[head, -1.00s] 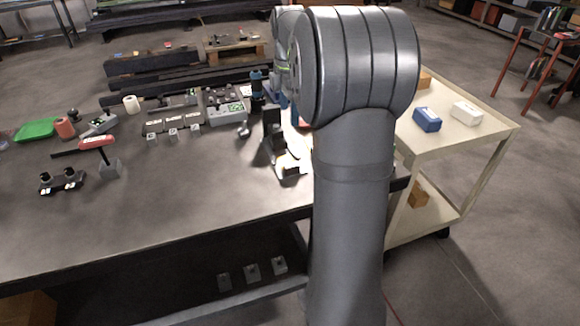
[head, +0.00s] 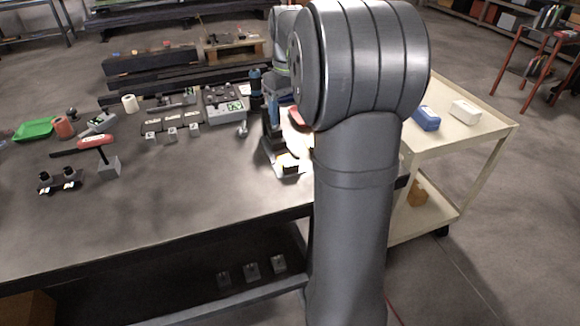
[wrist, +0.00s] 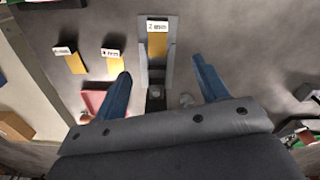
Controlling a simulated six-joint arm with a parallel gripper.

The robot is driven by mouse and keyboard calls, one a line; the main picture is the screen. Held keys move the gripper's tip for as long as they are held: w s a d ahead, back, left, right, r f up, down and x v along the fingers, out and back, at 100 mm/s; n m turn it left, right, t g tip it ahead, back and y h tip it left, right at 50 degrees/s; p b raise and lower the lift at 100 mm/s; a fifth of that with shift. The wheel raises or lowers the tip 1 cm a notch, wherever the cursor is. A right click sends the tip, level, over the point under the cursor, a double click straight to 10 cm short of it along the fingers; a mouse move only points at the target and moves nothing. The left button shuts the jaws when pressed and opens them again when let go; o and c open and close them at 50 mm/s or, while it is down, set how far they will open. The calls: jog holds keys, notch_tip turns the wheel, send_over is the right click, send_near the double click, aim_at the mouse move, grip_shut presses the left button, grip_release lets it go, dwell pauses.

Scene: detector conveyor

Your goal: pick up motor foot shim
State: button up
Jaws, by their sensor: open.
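In the wrist view, three flat yellow pieces with white labels lie on the grey bench, which look like shims. Which one is the motor foot shim I cannot tell. My gripper (wrist: 162,66) is open, its two blue fingers apart and nothing between them held. The middle piece lies ahead of the gap between the fingertips. In the head view my arm hides much of this spot.
A red object (wrist: 94,100) lies beside the left finger. The bench (head: 200,200) is clear at its front middle. A red-handled tool on a grey block (head: 108,166) stands at left. A cream cart (head: 455,140) with blue and white boxes stands right.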

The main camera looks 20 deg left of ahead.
jog(key=m, duration=0.3)
send_over(291, 164)
jog(key=f, duration=1.2)
jog(key=shift+a, duration=0.35)
jog(key=shift+d+f, duration=0.2)
jog(key=shift+f, duration=1.15)
jog(key=shift+d+f, duration=0.15)
jog(key=shift+f, duration=1.2)
jog(key=c, duration=1.1)
